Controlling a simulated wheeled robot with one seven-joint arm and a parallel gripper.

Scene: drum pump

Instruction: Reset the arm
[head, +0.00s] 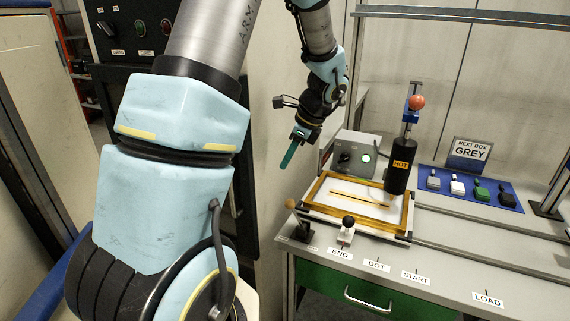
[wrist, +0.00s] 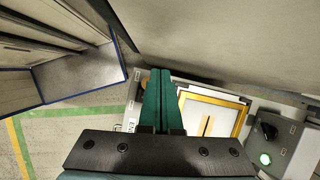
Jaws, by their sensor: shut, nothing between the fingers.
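My gripper (head: 290,153) hangs at the end of my light blue arm, with green fingers pointing down and to the left. It is in the air to the left of the bench, beside the wooden frame, and touches nothing that I can see. In the wrist view the green fingers (wrist: 160,75) lie side by side, closed, with nothing held between them.
The yellow-edged frame (head: 316,189) lies on the bench (head: 455,232). A black HOT cylinder (head: 398,171) stands over its right side. A grey box with a green light (head: 345,157) is behind. A blue tray (head: 425,179) holds several small blocks. A green drawer (head: 325,279) is below.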

